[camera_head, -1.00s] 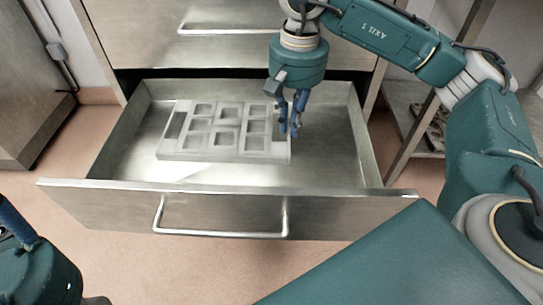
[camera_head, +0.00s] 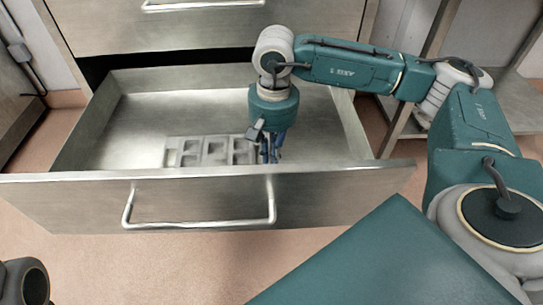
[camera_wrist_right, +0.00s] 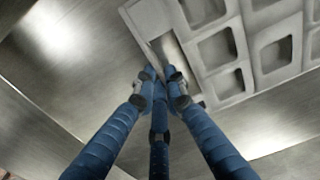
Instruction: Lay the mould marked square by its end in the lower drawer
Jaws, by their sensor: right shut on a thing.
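The pale grey mould (camera_head: 212,146) with several square hollows is inside the open lower drawer (camera_head: 335,115), close behind its front panel. The panel hides the mould's near part. I cannot tell whether the mould rests on the drawer floor. My right gripper (camera_head: 270,158) points down at the mould's right end and is shut on it. In the right wrist view the blue fingers (camera_wrist_right: 160,75) meet at the slot in the end of the mould (camera_wrist_right: 225,50). No mark is legible. My left gripper is out of view.
The drawer's front panel (camera_head: 345,190) with its bar handle (camera_head: 200,226) stands between me and the mould. The closed drawer above (camera_head: 200,30) overhangs the back. Bare drawer floor shows behind and left of the mould. A shelf unit (camera_head: 400,115) stands at the right.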

